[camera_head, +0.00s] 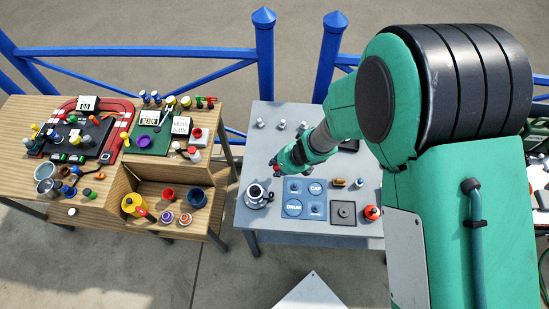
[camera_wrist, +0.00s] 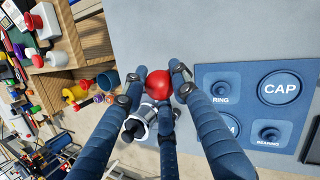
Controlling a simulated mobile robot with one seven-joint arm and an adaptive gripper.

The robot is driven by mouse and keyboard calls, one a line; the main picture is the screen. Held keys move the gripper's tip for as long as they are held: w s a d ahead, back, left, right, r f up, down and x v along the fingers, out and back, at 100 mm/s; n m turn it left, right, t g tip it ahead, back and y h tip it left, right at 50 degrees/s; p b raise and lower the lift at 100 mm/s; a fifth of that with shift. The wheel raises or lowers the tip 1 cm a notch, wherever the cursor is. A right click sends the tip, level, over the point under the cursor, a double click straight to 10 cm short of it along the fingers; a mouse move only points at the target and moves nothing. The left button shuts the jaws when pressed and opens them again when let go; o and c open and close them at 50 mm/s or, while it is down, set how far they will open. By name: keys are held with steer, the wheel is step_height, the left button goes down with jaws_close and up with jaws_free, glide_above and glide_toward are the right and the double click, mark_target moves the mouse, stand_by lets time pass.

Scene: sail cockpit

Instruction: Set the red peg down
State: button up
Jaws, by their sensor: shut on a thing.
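The red peg shows in the wrist view as a rounded red end (camera_wrist: 158,83) between the fingertips of my gripper (camera_wrist: 160,82). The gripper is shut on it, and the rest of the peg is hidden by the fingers. In the head view my gripper (camera_head: 274,172) is over the left part of the grey table (camera_head: 262,222), with a small red spot at its tip. A silver and dark round metal fitting (camera_head: 256,196) stands on the table just below and left of the gripper. It also shows in the wrist view (camera_wrist: 138,128), partly behind the fingers.
A blue labelled mat (camera_head: 305,186) lies right of the gripper, with CAP and DRUM markings. A grey square plate (camera_head: 343,213) and a red round item (camera_head: 372,212) are nearer the front. Small metal pieces (camera_head: 281,125) stand at the back. A cluttered wooden bench (camera_head: 100,212) is at left.

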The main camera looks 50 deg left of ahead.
steer(key=shift+w+a+f+p, duration=0.1)
steer(key=shift+w+a+p, duration=0.1)
steer(key=shift+w+a, duration=0.45)
steer(key=shift+w+a+f+p, duration=0.1)
steer(key=shift+w+a+p, duration=0.15)
steer(key=shift+a, duration=0.85)
steer(key=shift+w+a+f+p, duration=0.15)
steer(key=shift+w+a, duration=0.3)
steer(key=shift+a, duration=0.4)
steer(key=shift+r, duration=0.1)
steer(key=shift+f+b, duration=0.35)
steer(key=shift+f, duration=1.4)
steer(key=shift+f, duration=0.1)
steer(key=o, duration=1)
steer(key=p+v, duration=0.1)
steer(key=v, duration=1.1)
steer(key=shift+d+p, duration=0.1)
steer(key=shift+p, duration=0.3)
